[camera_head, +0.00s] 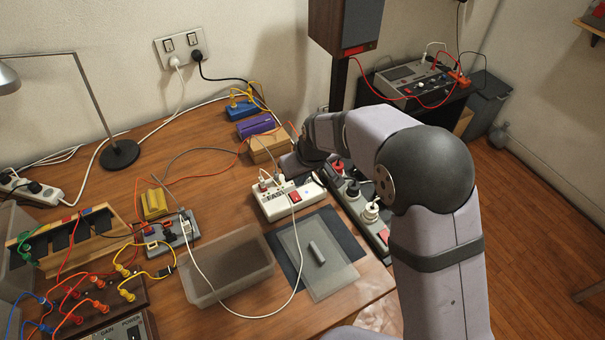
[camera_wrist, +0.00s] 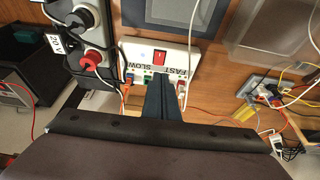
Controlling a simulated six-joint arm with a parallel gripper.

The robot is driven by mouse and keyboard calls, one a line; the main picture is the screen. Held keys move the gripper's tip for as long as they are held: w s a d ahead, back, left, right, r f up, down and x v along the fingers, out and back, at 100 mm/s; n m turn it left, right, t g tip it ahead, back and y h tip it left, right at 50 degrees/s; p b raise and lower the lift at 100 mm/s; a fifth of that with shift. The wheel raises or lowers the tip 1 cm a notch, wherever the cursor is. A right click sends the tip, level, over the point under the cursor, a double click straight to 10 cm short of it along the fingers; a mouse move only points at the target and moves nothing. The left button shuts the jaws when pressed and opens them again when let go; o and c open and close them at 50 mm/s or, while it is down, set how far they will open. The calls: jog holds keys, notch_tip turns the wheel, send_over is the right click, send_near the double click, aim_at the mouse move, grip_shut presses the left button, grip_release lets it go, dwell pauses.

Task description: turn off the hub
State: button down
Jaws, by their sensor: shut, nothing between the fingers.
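The hub looks to be the white block (camera_head: 272,207) with plugs, leads and a red rocker switch (camera_head: 296,196), on the right part of the table. In the wrist view the hub (camera_wrist: 128,52) shows the words FAST and SLOW, and its red switch (camera_wrist: 160,55) is clear of my fingers. Whether the switch is on or off cannot be told. My gripper (camera_wrist: 160,80) is shut and empty, its dark fingertips over the hub's plug side, short of the switch. Whether they touch the hub cannot be told. In the head view my wrist is just behind the hub and the fingertips are hidden.
A grey strip with large round sockets (camera_head: 371,212) stands close right of the hub. A clear tray (camera_head: 205,293) and a dark mat (camera_head: 338,232) lie in front. A white cable loops across the table from the hub. A wooden block (camera_head: 266,147) stands behind it.

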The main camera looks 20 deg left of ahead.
jog(key=shift+b+v, duration=0.35)
jog(key=shift+v, duration=1.55)
jog(key=w+a+b, duration=0.1)
jog(key=b, duration=0.3)
jog(key=shift+r, duration=0.15)
jog(key=p, duration=0.3)
send_over(292, 193)
jog(key=s+d, duration=0.1)
notch_tip(292, 193, down, 11)
jog(key=shift+s+d+f, duration=0.1)
jog(key=shift+f, duration=1.1)
